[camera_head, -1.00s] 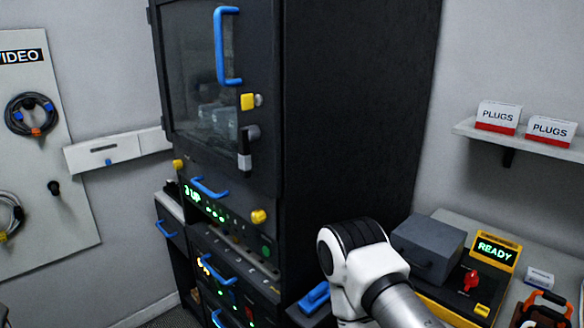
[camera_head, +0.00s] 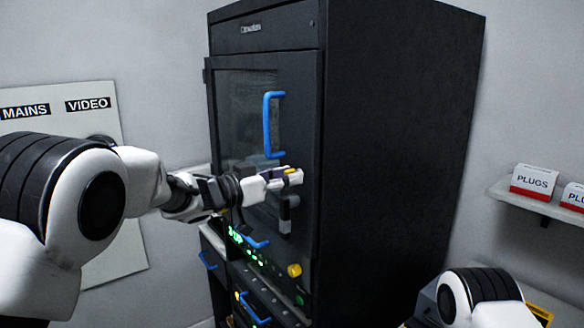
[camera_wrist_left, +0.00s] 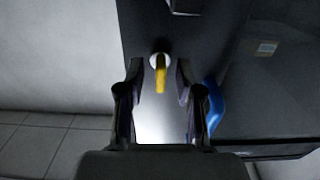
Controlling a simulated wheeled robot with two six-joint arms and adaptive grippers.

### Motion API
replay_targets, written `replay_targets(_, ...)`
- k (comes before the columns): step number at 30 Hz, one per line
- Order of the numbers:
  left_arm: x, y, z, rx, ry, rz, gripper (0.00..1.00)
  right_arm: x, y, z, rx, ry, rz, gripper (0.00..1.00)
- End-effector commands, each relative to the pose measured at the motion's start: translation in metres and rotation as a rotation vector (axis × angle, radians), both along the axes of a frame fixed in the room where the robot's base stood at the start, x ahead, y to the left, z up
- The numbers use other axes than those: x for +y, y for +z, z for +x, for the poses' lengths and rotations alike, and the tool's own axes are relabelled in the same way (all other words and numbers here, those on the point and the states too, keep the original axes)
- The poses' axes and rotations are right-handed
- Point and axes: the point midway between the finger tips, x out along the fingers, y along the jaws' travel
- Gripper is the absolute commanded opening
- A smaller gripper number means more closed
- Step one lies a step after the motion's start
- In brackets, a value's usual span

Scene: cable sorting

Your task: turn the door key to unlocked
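The yellow door key (camera_wrist_left: 160,75) sits on a round pale lock on the dark cabinet door in the left wrist view. In the head view only a bit of yellow (camera_head: 291,171) shows, at the fingers. My left gripper (camera_head: 286,178) is at the door, below the blue door handle (camera_head: 267,125). In the left wrist view its two fingers are open, one on each side of the key, with a gap on both sides. My right gripper is out of view; only my right arm shows at the lower right of the head view.
The black cabinet (camera_head: 385,140) fills the middle. A dark latch with a pale end (camera_head: 286,214) is just below my left gripper. A yellow knob (camera_head: 294,270) and lit panels are lower. A shelf (camera_head: 520,205) with PLUGS boxes is at the right.

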Motion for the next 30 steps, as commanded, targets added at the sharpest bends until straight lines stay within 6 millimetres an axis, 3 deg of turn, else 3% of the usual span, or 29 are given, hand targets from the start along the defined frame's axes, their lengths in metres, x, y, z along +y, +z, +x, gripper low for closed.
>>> replay_targets(3, -0.0094, 0.0009, 0.0065, 0.001, 0.0, 0.001, 0.35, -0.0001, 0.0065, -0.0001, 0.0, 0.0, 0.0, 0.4)
replay_targets(10, -0.0105, -0.0009, 0.0078, 0.001, 0.001, -0.001, 0.35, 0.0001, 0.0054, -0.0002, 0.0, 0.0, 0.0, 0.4)
replay_targets(11, -0.0105, -0.0009, 0.0078, 0.001, 0.001, -0.001, 0.28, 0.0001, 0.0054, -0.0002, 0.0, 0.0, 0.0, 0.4)
replay_targets(13, -0.0105, -0.0009, 0.0076, 0.001, 0.001, -0.001, 0.04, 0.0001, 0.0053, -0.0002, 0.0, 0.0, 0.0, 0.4)
replay_targets(14, -0.0105, -0.0009, 0.0077, 0.001, 0.001, -0.001, 0.0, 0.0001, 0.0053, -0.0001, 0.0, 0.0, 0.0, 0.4)
replay_targets(30, -0.0106, -0.0011, 0.0076, -0.047, 0.001, 0.031, 0.0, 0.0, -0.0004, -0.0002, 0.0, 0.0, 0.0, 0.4)
